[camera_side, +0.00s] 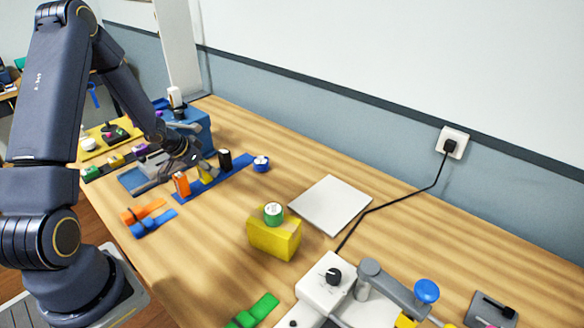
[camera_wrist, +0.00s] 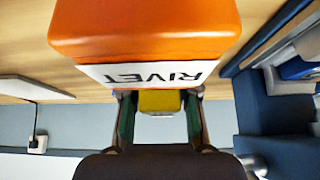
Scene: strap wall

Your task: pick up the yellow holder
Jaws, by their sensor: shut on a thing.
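The yellow holder (camera_side: 205,174) is small and stands among other holders on a long blue strip (camera_side: 226,178) at the left of the table, partly hidden by my gripper. My gripper (camera_side: 198,168) is over the strip in the side view, shut on the yellow holder. In the wrist view the yellow holder (camera_wrist: 160,101) shows between the two fingers of my gripper (camera_wrist: 160,112). I cannot tell whether the holder touches the strip.
An orange holder (camera_side: 181,184) stands just left of my gripper; an orange block labelled RIVET (camera_wrist: 145,30) fills the upper wrist view. A black holder (camera_side: 225,159) stands to the right. A yellow block (camera_side: 274,240) and a white plate (camera_side: 330,205) lie farther right.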

